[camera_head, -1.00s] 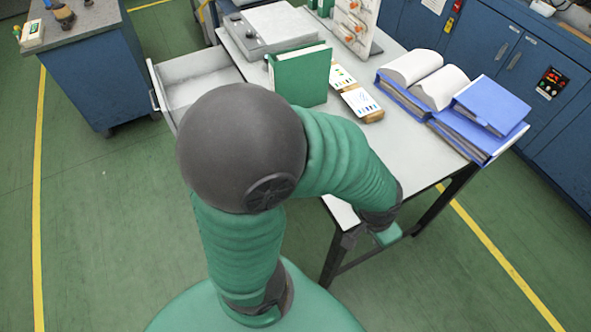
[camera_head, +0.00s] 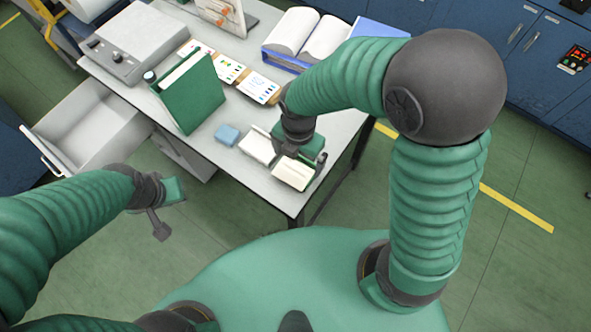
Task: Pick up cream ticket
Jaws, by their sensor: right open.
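A cream block-like piece (camera_head: 293,173), which looks like the cream ticket, lies at the near corner of the table. A whiter, similar piece (camera_head: 258,147) lies just behind it to the left. My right gripper (camera_head: 300,158) is open and low over the table, right at the far edge of the cream piece. Its hand hides part of that area, and I cannot tell whether it touches the piece. My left gripper (camera_head: 170,210) hangs in front of the table, near the open drawer, away from the tickets. Its jaw opening is unclear.
A small blue block (camera_head: 228,135) lies left of the pale pieces. A green binder (camera_head: 190,95) stands behind it. Cards on wooden holders (camera_head: 258,87) and open blue binders (camera_head: 310,37) are farther back. The open drawer (camera_head: 90,130) juts out at left.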

